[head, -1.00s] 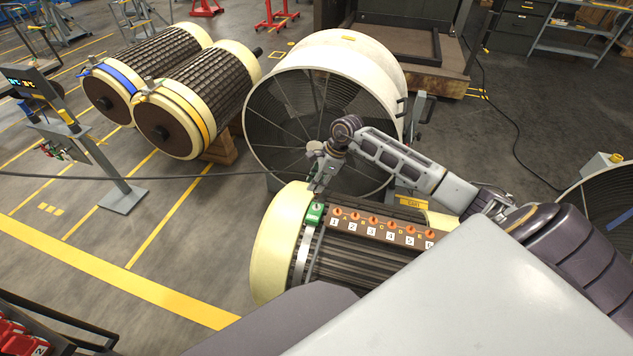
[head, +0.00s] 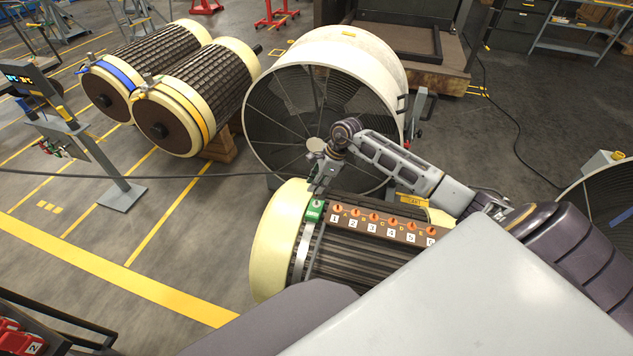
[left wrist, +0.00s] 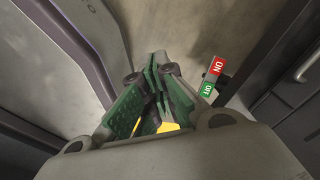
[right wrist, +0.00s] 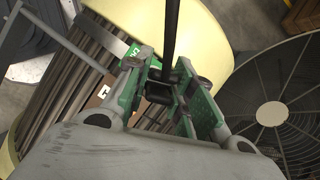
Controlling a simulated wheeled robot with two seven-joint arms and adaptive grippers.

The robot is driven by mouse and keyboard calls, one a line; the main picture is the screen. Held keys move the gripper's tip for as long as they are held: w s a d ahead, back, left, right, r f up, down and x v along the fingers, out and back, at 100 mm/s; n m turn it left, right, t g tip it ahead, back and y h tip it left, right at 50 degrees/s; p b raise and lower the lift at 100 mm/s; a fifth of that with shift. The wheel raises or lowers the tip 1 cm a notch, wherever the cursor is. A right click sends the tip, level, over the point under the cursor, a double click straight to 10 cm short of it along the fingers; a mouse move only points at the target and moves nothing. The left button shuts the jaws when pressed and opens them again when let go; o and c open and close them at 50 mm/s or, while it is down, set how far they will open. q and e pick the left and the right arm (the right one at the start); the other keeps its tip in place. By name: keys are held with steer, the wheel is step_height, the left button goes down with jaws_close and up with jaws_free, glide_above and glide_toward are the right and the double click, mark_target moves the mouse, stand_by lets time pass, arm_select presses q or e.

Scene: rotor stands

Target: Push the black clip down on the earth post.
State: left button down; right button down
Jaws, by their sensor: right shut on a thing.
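My right gripper (head: 317,188) is above the green block (head: 315,211) at the left end of the terminal row, which looks like the earth post's place. In the right wrist view my right gripper (right wrist: 168,88) is shut on the black clip (right wrist: 158,92), with a black lead rising from it. The post is hidden behind the gripper, so I cannot tell whether the clip touches it. My left gripper (left wrist: 155,72) looks shut and empty in the left wrist view; it is out of the head view.
The terminal strip (head: 382,229) with several orange-topped numbered posts runs right from the green block along the cream-ended rotor (head: 272,240). A large round fan (head: 290,110) stands close behind. A red and green ON/OFF sign (left wrist: 212,76) shows near my left gripper.

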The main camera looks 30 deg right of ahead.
steer(key=shift+f, duration=0.45)
steer(key=shift+f+b, duration=0.4)
steer(key=shift+f, duration=0.15)
steer(key=shift+f+b, duration=0.3)
steer(key=shift+f, duration=0.1)
steer(key=shift+f+b, duration=0.55)
steer(key=shift+f, duration=0.3)
arm_select(q)
steer(key=w+d, duration=0.3)
steer(key=w, duration=0.3)
steer(key=shift+w+d+f+t, duration=0.2)
steer(key=shift+w+t, duration=0.05)
steer(key=shift+t, duration=0.05)
